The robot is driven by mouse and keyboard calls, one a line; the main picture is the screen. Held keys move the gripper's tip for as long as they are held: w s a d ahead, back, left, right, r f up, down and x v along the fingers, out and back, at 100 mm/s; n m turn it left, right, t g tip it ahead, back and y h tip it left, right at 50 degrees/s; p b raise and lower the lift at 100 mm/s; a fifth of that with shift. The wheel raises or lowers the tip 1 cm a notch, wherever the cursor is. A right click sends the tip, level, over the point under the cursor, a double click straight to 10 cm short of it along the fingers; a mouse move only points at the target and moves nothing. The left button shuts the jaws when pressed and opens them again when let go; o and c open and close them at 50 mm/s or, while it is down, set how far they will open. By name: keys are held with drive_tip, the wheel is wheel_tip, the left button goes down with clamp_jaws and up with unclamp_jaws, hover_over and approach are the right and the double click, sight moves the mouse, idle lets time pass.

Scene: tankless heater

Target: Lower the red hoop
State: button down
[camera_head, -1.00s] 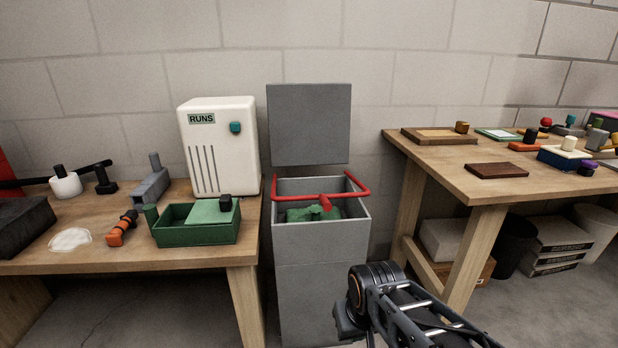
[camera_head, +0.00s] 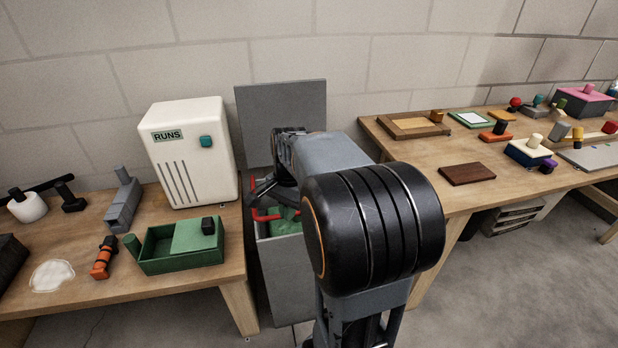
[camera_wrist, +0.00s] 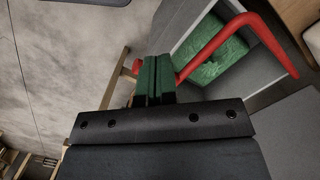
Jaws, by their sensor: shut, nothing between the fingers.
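The red hoop (camera_wrist: 232,42) runs across the open top of the grey box (camera_wrist: 275,84) in the wrist view. In the head view only a short piece of the red hoop (camera_head: 266,216) shows, the rest hidden behind my arm. My gripper (camera_wrist: 154,78) has its green-tipped fingers together with nothing between them. The near part of the hoop passes close beside the right finger; I cannot tell if they touch. Green material (camera_wrist: 217,63) lies inside the box below the hoop.
The box's grey lid (camera_head: 262,110) stands upright behind it. A white heater marked RUNS (camera_head: 190,150) and a green tray (camera_head: 160,262) sit on the left bench. The right bench (camera_head: 420,160) holds several small items.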

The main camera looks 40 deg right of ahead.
drive_tip(key=w+d+r+m+g+y+p, duration=0.1)
drive_tip(key=d+r+m+y+p, duration=0.1)
drive_tip(key=d+r+m+p, duration=0.65)
drive_tip(key=shift+m, duration=0.25)
drive_tip(key=x, duration=0.4)
drive_tip(key=d+b+x, duration=0.1)
drive_tip(key=x, duration=0.3)
drive_tip(key=b+x, duration=0.1)
drive_tip(key=x, duration=0.3)
drive_tip(key=shift+s+d+f, duration=0.1)
drive_tip(key=shift+d+f, duration=0.05)
drive_tip(key=shift+f, duration=0.25)
